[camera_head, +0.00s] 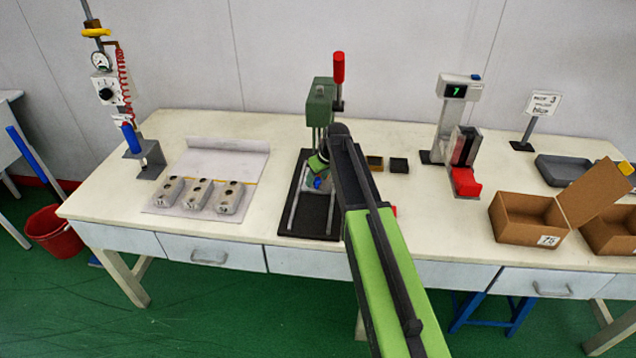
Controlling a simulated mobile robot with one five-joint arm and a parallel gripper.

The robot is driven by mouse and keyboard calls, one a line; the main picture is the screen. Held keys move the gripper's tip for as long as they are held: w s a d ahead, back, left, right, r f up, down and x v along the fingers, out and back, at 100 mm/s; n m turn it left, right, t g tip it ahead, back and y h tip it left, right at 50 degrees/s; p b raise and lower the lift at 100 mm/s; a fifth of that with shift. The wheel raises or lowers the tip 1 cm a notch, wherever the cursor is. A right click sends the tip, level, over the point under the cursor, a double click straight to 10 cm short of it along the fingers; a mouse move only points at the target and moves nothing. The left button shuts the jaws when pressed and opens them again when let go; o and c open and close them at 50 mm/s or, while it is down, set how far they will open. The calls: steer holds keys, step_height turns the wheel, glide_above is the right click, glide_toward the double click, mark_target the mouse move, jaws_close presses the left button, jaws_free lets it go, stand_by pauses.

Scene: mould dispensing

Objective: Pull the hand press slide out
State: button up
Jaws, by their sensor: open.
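The hand press (319,108) is green with a red-topped lever (338,70) and stands at the back of the table, left of my arm. Its black base plate (284,222) reaches toward the table's front edge and carries two pale rails (296,198). The slide (310,184) shows as a small pale part with a blue spot between the rails, below the press head. My gripper (319,172) is open over this part, close to the slide. My arm hides the right side of the press, and I cannot tell whether the fingers touch the slide.
Three grey mould blocks (198,196) lie on a pale mat at left, near a dispenser stand (131,140). A scale-like device (455,90) and an open cardboard box (520,215) stand farther right.

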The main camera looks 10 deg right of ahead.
jaws_close()
stand_by(1.2)
